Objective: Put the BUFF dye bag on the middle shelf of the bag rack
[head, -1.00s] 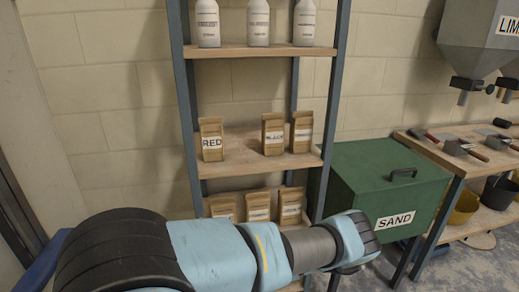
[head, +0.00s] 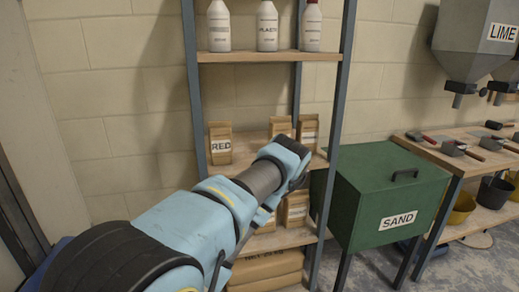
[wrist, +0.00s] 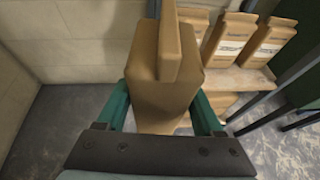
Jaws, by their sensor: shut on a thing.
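My gripper (wrist: 160,112) is shut on a brown paper bag (wrist: 165,90), with a teal finger on each side of it. No label shows on the bag's visible sides, so its colour name cannot be read. In the head view my arm reaches across the rack and hides the fingers and the held bag. The rack's middle shelf (head: 250,148) bears a bag labelled RED (head: 220,146) at the left and two more bags (head: 281,126) (head: 309,131) at the right, partly hidden. Between them is a bare stretch of shelf.
Three white bottles (head: 267,28) stand on the shelf above. More bags (head: 296,209) are on the lower shelf, with large sacks (head: 268,265) at the bottom. In the wrist view several labelled bags (wrist: 232,38) stand right of the held bag. A green SAND bin (head: 390,185) stands right of the rack.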

